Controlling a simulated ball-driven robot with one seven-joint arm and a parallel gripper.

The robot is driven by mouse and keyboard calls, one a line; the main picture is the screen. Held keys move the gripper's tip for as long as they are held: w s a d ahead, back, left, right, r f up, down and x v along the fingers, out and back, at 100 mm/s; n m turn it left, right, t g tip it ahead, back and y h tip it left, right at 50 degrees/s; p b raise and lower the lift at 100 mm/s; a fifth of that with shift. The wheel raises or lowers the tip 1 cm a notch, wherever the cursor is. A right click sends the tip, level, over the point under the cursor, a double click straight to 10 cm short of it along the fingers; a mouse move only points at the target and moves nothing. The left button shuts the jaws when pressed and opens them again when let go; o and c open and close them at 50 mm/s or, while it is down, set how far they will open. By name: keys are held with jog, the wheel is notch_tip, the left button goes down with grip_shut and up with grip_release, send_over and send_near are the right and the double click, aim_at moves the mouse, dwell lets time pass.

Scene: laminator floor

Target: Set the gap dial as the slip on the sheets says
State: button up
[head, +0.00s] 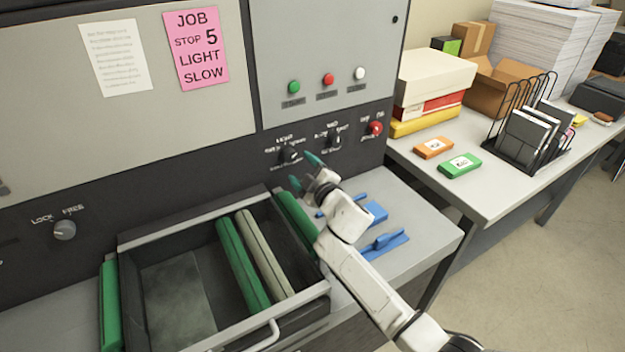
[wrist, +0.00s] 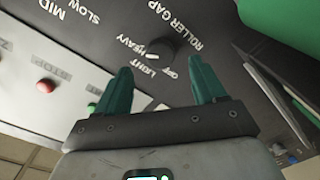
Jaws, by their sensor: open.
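The gap dial (wrist: 161,52) is a dark round knob marked ROLLER GAP, with OFF, LIGHT and HEAVY around it, upside down in the wrist view. It also shows on the machine's dark strip in the head view (head: 290,154). I cannot tell surely which mark its pointer faces. A pink slip (head: 196,48) on the machine front reads JOB, STOP 5, LIGHT, SLOW. My gripper (head: 306,174) has green fingers, open and empty, just in front of and below the dial. In the wrist view its fingertips (wrist: 161,68) are spread to either side of the dial, apart from it.
A second dial (head: 335,141) and a red knob (head: 376,128) sit to the right. Above are green, red and white buttons. An open drawer (head: 300,309) with rollers (head: 243,265) lies below left. Blue parts (head: 383,242) lie on the grey shelf beside my arm.

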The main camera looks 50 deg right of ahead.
jog(key=shift+v, duration=2.35)
